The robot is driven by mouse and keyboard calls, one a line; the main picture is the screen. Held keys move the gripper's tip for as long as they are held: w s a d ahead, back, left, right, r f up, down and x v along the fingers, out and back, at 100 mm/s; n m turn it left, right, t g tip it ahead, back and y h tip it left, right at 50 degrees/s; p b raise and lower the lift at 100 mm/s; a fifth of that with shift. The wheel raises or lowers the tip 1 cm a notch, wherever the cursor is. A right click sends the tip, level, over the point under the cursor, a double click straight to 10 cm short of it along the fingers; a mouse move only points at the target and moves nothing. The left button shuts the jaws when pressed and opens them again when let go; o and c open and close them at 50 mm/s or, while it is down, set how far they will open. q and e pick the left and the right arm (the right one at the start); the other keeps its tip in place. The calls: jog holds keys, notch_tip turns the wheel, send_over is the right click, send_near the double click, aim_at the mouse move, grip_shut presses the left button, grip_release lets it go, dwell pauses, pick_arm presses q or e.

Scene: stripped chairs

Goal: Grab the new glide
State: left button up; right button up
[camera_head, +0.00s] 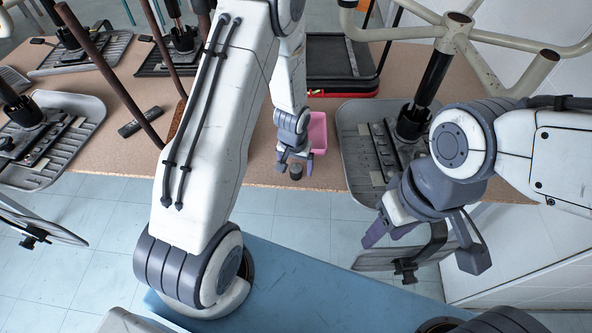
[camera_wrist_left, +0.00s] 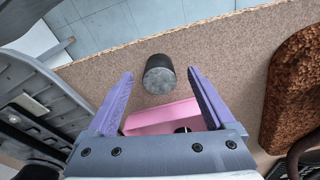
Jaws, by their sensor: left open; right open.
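A small dark cylinder with a grey face, which looks like the glide (camera_head: 296,171), stands on the brown table near its front edge. In the left wrist view the glide (camera_wrist_left: 159,78) lies between the tips of my left gripper (camera_wrist_left: 160,73), with clear gaps on both sides. My left gripper (camera_head: 295,162) is open and points down at the glide; nothing is held. A pink bin (camera_head: 318,132) stands just behind it, partly hidden by the gripper. My right gripper (camera_head: 420,250) is open and empty, in front of the table at the right.
Upturned chair seats with legs surround the spot: a grey seat (camera_head: 355,135) to the right, others at the left. A black-and-red tray (camera_head: 340,65) lies behind. A rusty brown pad (camera_wrist_left: 295,85) is right in the wrist view. The table edge (camera_head: 260,184) is close.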

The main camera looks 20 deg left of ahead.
pick_arm(q)
jog(key=shift+w+f, duration=0.1)
jog(key=shift+f, duration=0.55)
grip_shut()
jog(key=shift+r, duration=0.1)
